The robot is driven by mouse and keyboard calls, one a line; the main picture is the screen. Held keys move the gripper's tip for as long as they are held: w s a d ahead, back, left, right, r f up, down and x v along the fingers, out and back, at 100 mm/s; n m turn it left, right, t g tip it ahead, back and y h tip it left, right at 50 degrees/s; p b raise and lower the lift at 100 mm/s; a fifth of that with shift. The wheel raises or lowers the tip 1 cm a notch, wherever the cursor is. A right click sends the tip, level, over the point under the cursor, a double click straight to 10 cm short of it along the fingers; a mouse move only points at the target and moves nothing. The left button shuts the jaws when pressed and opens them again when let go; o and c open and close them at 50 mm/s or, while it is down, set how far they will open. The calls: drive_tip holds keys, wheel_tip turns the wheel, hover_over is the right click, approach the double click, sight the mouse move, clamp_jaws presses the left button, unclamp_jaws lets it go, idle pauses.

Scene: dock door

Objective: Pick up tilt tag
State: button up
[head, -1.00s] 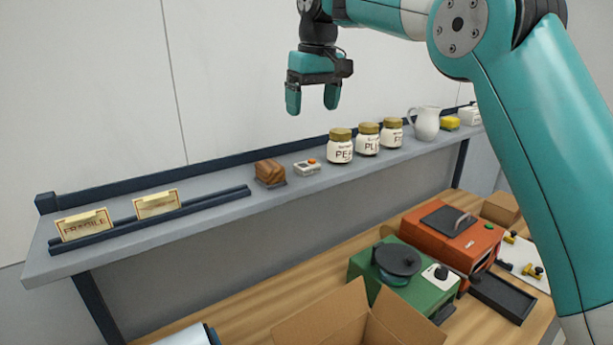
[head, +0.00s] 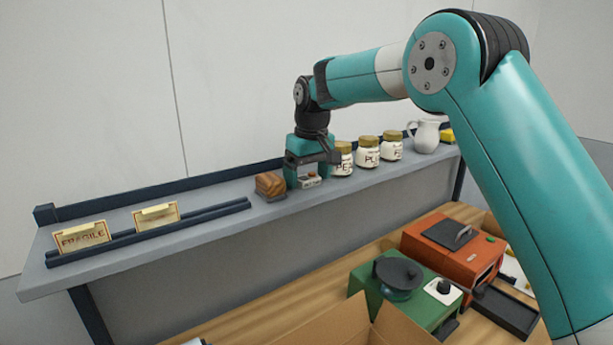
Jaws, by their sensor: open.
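The tilt tag (head: 311,182), a small pale device with an orange spot on top, sits on the grey shelf between the brown block and the first jar. My gripper (head: 309,174) is open and lowered over it, with one finger at each side of the tag in the picture. The tag shows between the fingers and still appears to rest on the shelf. I cannot tell whether the fingers touch it.
The brown block (head: 270,185) stands close on the left. Jars (head: 367,153) and a white pitcher (head: 425,136) stand to the right on the shelf (head: 225,218). Two cards, one a FRAGILE card (head: 82,238), stand at the left. A green machine (head: 415,305), an orange machine (head: 452,255) and a cardboard box (head: 345,325) are below.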

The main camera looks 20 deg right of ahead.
drive_tip(key=c, duration=1)
drive_tip(key=shift+r, duration=0.15)
